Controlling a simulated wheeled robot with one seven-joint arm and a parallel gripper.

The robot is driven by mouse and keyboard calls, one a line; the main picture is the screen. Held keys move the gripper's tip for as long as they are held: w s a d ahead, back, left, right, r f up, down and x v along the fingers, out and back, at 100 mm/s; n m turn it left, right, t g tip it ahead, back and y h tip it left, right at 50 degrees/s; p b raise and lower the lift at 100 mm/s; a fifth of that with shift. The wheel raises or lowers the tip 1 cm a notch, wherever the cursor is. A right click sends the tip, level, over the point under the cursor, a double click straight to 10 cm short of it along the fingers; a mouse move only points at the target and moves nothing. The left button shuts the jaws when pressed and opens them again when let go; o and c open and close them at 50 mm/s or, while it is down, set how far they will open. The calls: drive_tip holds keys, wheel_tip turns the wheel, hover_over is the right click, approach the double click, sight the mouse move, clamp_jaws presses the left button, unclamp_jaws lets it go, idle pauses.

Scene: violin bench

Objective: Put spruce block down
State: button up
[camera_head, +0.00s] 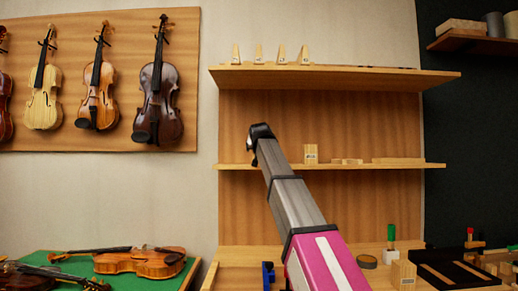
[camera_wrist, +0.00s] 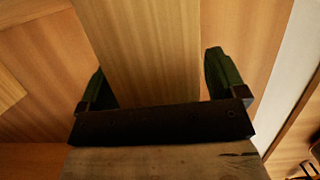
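My gripper (camera_head: 258,142) is raised in front of the wooden back panel, a little above the middle shelf in the picture. In the wrist view its two dark green fingers (camera_wrist: 160,85) stand on either side of a pale, straight-grained wooden piece, which looks like the spruce block (camera_wrist: 148,50). The block fills the space between the fingers and appears gripped. Its far end runs out of the top of the wrist view. In the head view the block is hidden behind my gripper and arm.
The middle shelf (camera_head: 275,166) holds a small upright block (camera_head: 311,153) and flat pieces (camera_head: 347,161) right of my gripper; its left part looks bare. The upper shelf (camera_head: 345,79) overhangs. Below, the bench holds another block (camera_head: 403,274) and a black tray (camera_head: 455,270). Violins hang at left.

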drive_tip(key=shift+s+r, duration=0.1)
drive_tip(key=shift+r, duration=0.05)
drive_tip(key=v, duration=1.1)
drive_tip(key=shift+s, duration=0.4)
drive_tip(key=shift+r, duration=0.15)
